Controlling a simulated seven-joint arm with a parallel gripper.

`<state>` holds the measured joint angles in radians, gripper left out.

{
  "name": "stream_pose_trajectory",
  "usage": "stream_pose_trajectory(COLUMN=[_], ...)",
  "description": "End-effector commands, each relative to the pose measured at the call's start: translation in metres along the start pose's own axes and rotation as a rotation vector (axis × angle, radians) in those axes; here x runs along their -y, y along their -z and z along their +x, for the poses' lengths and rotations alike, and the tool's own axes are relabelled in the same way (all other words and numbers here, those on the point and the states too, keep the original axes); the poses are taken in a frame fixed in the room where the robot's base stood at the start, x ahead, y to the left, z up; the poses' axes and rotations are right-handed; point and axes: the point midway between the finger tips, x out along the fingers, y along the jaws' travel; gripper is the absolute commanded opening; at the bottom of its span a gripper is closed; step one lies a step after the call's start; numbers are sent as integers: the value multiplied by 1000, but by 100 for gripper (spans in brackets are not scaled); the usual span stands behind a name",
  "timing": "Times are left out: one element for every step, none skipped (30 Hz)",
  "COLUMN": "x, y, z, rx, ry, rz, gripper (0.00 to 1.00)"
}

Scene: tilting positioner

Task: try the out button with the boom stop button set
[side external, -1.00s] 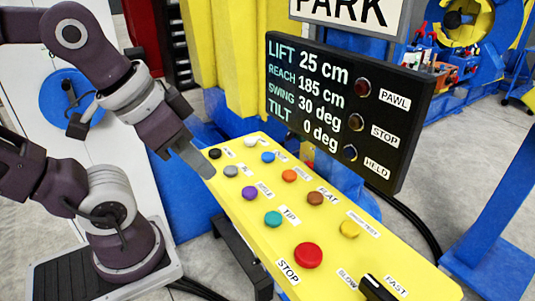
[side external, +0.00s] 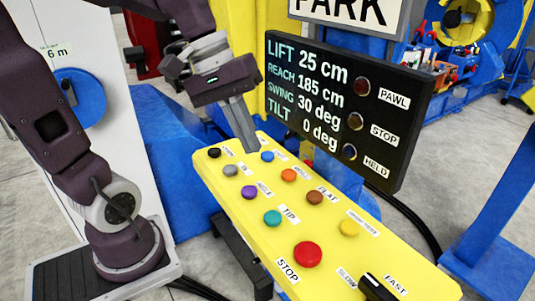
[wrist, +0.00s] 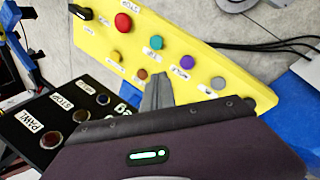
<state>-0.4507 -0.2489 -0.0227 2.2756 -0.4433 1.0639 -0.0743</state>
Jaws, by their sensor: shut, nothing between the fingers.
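My gripper (side external: 250,147) is shut and empty, its fingertips over the far end of the yellow button panel (side external: 375,268), close to the blue button (side external: 267,156). I cannot tell whether it touches the panel. Most small button labels are unreadable here, so I cannot tell which is the out button.
A black display (side external: 345,105) stands close behind the panel, reading lift 25 cm, reach 185 cm, swing 30 deg, tilt 0 deg. Its PAWL, STOP and HELD lamps look dark. A black slow/fast knob (side external: 379,288) sits at the near end. Several coloured buttons lie between.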

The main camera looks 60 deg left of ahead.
Motion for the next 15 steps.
stream_pose_trajectory(x=[-1, -3, -3, -2, -1, 1, 3, 6, 8, 10, 12, 14, 14, 15, 16], y=[25, 40, 58, 71, 83, 98, 107, 116, 126, 131, 136, 141, 144, 145, 147], z=[1, 1, 0, -1, -2, -3, -4, -5, -6, -7, -8, -8, -9, -9, -10], rx=[47, 70, 97, 115, 130, 145, 156, 165, 173, 179, 183, 187, 189, 190, 190], ry=[-50, -87, -134, -168, -199, -237, -264, -288, -314, -330, -344, -358, -365, -371, -375], rz=[-140, -217, -310, -373, -428, -491, -534, -571, -611, -635, -655, -673, -683, -690, -696], gripper=[0, 0, 0, 0, 0, 0, 0, 0, 0, 0, 0, 0, 0, 0, 0])
